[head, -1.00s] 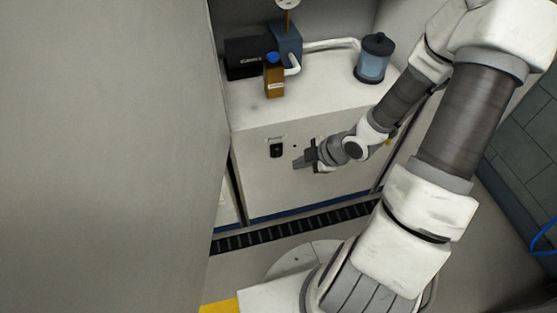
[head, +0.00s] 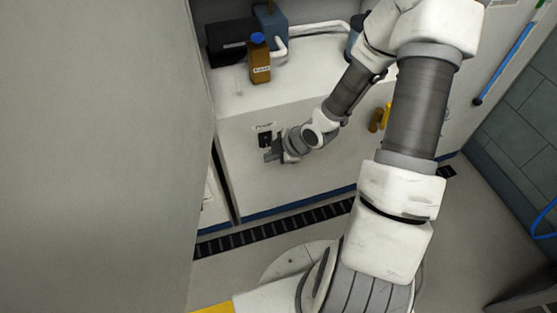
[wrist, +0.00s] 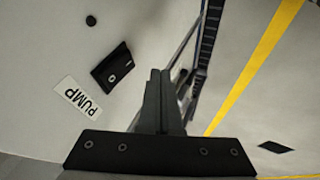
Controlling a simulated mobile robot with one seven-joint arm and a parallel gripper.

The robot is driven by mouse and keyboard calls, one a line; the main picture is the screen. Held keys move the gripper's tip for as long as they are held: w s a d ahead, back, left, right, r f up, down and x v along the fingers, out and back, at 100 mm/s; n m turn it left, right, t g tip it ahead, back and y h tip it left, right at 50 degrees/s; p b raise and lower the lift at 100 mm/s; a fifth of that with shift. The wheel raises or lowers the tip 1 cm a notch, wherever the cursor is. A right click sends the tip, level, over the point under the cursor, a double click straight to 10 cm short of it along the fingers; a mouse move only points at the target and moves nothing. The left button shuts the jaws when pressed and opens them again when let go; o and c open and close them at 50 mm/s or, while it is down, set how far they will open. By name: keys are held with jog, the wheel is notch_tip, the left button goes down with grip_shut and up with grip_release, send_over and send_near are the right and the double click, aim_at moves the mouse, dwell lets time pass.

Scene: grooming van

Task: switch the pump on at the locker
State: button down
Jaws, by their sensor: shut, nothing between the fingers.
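The locker (head: 240,178) is a white cabinet with a flat front and a blue strip at its foot. The pump switch is a small black rocker (head: 264,140) on that front; in the wrist view the switch (wrist: 113,68) has a white mark and sits beside a white PUMP label (wrist: 78,98). A small dark round spot (wrist: 91,20) is near it. My gripper (head: 269,157) is shut and empty, just below the switch in the head view. In the wrist view my shut fingers (wrist: 160,74) lie right of the switch, with a gap in the picture. Contact is not visible.
An amber bottle with a blue cap (head: 260,62), a black box (head: 226,42) and a blue unit with a white pipe (head: 270,24) stand on the locker top. A large grey panel (head: 100,150) fills the left. A dark floor grate (head: 275,228) runs before the locker.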

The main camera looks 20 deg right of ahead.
aim_at(267, 146)
jog(key=shift+w, duration=1.35)
jog(key=shift+w, duration=0.2)
jog(key=shift+w+f, duration=0.1)
jog(key=shift+f, duration=0.05)
jog(key=shift+r+p, duration=0.85)
jog(key=shift+p, duration=0.05)
jog(key=shift+f, duration=0.1)
